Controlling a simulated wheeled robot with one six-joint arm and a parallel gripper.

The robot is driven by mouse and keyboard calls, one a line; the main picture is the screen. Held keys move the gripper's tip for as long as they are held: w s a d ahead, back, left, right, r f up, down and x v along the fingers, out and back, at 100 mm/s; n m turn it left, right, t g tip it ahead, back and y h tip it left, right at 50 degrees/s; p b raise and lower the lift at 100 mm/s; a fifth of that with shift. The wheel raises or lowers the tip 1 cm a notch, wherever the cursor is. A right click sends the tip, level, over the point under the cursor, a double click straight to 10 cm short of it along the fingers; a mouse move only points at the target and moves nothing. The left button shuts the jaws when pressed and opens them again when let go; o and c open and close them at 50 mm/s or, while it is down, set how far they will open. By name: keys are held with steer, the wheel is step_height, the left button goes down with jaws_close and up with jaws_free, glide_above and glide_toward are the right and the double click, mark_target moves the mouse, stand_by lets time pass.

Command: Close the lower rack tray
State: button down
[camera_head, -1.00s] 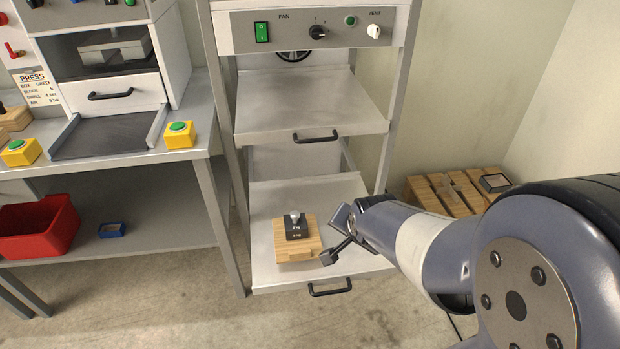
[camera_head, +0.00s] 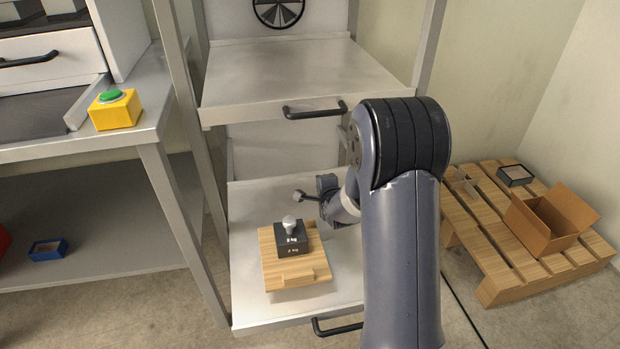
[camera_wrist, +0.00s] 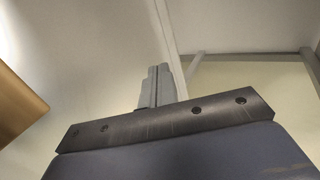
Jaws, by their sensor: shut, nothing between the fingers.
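The lower rack tray (camera_head: 245,235) is pulled out of the rack in the head view. Its black front handle (camera_head: 337,327) shows at the bottom, partly hidden by my arm. A wooden board (camera_head: 292,270) lies on the tray, with a black weight (camera_head: 291,238) and its pale knob on top. My gripper (camera_head: 302,196) is shut and empty. In the picture it lies above and behind the weight, over the tray's rear right part; its height above the tray is unclear. In the wrist view, the closed fingers (camera_wrist: 156,86) show against a pale surface.
The upper rack tray (camera_head: 265,78) with its handle (camera_head: 315,110) overhangs the lower one. Rack posts (camera_head: 181,120) stand at the sides. A bench with a yellow button box (camera_head: 115,110) is at left. A pallet (camera_head: 480,235) with an open carton (camera_head: 545,225) is at right.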

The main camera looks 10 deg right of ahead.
steer(key=b, duration=0.4)
glide_toward(310, 173)
steer(key=f, duration=0.1)
steer(key=w+f, duration=0.1)
steer(key=f, duration=0.2)
steer(key=shift+w+a, duration=0.1)
steer(key=shift+w, duration=0.2)
steer(key=shift+w+r, duration=0.15)
steer(key=shift+w, duration=0.95)
steer(key=shift+w+r, duration=0.1)
steer(key=shift+w, duration=0.75)
steer(key=shift+w, duration=0.1)
